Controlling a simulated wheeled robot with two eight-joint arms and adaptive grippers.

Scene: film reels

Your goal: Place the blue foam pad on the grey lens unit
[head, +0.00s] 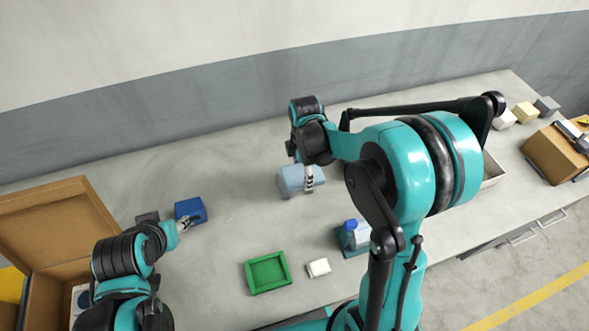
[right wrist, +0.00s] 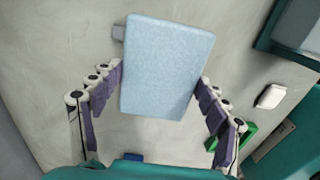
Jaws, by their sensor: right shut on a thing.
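The light blue foam pad (head: 290,179) is in my right gripper (head: 309,180), above the table's middle. In the right wrist view the pad (right wrist: 166,68) fills the space between the two purple-padded fingers (right wrist: 158,90).
The dark blue box (head: 190,209) and a dark grey block (head: 147,218) are at the left. A green tray (head: 267,272), a white block (head: 318,267) and a teal holder (head: 352,238) stand in front. Cardboard boxes (head: 60,215) (head: 556,153) flank the table.

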